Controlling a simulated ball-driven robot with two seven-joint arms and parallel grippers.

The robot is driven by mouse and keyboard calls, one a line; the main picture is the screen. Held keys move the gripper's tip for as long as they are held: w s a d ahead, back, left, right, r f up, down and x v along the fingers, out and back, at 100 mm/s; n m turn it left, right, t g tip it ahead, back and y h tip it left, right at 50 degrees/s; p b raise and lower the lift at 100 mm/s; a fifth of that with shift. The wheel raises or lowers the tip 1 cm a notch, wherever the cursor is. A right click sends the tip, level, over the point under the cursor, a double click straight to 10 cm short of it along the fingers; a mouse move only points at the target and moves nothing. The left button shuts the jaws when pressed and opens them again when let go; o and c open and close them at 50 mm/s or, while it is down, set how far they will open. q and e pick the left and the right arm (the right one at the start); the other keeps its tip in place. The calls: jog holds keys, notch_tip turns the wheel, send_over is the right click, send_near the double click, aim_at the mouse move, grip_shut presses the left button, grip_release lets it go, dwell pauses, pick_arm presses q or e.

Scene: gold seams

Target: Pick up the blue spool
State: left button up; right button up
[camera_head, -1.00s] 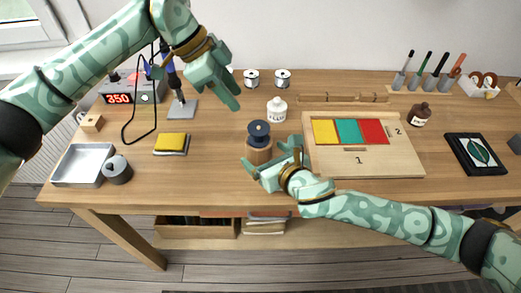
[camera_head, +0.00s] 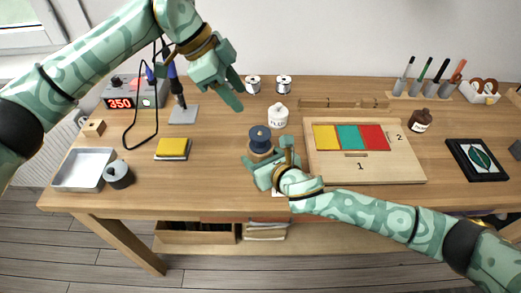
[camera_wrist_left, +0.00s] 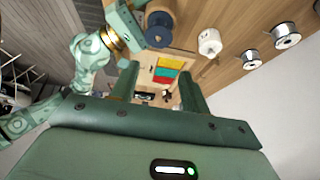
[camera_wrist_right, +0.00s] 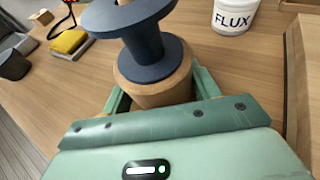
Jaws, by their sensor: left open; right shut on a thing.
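The dark blue spool (camera_head: 259,133) sits on a round wooden base (camera_head: 261,155) near the table's middle. In the right wrist view the spool (camera_wrist_right: 147,45) is above the wooden base (camera_wrist_right: 155,88), its top cut off by the frame. My right gripper (camera_head: 271,160) is shut on the wooden base, below the spool, with a finger on either side. The left wrist view also shows the spool (camera_wrist_left: 158,30). My left gripper (camera_head: 238,95) is open and empty, raised above the table to the spool's upper left.
A white flux jar (camera_head: 278,116) stands just behind the spool. A wooden board (camera_head: 400,168) with yellow, teal and red panels lies to the right. A yellow sponge-like block (camera_head: 173,148), metal tray (camera_head: 62,180) and soldering station (camera_head: 125,95) are at left.

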aim_at(260, 131)
pick_arm(q)
jog(key=d+n+y, duration=0.1)
jog(key=n+y, duration=0.1)
jog(key=n, duration=0.8)
jog(key=d+f+n+y, duration=0.1)
jog(key=d+n+y, duration=0.1)
jog(key=n, duration=0.8)
jog(key=d+n+y, duration=0.1)
jog(key=d+n, duration=0.1)
jog(key=n, duration=0.7)
jog(key=shift+s+d+f+n+y, duration=0.15)
jog(key=shift+f+n+y, duration=0.1)
jog(key=shift+n+y, duration=0.15)
notch_tip(260, 131, down, 12)
jog(key=shift+r, duration=0.15)
jog(key=c, duration=0.6)
